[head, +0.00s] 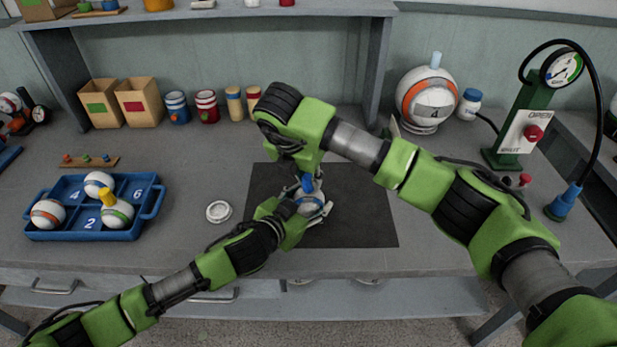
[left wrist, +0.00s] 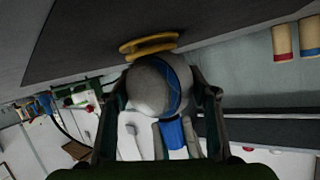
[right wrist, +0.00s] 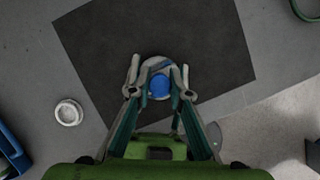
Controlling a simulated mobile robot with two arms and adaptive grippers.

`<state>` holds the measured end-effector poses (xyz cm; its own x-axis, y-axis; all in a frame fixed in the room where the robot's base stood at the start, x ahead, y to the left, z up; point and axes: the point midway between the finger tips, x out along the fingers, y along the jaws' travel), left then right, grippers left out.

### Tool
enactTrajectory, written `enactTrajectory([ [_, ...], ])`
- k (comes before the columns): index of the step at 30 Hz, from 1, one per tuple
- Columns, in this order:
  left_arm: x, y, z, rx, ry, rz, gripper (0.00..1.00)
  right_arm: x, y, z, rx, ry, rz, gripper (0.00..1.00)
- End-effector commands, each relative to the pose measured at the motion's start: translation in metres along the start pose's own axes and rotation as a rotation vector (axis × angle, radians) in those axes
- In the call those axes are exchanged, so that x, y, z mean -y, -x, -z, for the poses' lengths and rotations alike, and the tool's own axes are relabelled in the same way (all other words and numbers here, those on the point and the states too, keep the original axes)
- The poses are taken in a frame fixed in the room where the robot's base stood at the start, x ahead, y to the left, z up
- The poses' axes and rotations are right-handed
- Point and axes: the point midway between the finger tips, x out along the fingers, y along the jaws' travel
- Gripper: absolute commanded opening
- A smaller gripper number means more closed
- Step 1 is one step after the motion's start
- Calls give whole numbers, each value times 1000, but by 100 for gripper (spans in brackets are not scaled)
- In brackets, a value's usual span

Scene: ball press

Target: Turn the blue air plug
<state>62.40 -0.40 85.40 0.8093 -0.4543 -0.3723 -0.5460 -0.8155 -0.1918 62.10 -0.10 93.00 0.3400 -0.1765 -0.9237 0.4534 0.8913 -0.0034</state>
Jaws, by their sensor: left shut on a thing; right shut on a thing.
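The blue air plug (right wrist: 159,87) sticks up from a white ball with a blue stripe (left wrist: 150,88) on the dark mat (head: 350,225). In the left wrist view the plug (left wrist: 172,132) is a short blue cylinder. My left gripper (left wrist: 165,95) is shut around the ball from the side. My right gripper (right wrist: 159,80) comes from above and is shut on the plug. In the head view the plug (head: 307,184) shows just under my right gripper, and my arms hide much of the ball. A yellow ring (left wrist: 148,45) sits against the ball's base.
A blue tray (head: 95,231) with several balls stands at the left. A white round cap (head: 218,211) lies left of the mat. A green gauge stand (head: 515,125) with a black hose and blue nozzle (head: 563,202) is at the right. The mat's right part is clear.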

Motion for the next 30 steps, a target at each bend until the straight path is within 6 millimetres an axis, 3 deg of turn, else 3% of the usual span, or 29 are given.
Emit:
enactTrajectory([
  [1,0,0,-6,13,1,3,31,-3,4,0,2,-39,12,0],
  [30,-1,0,-12,23,3,1,31,-3,5,0,0,-841,344,0],
])
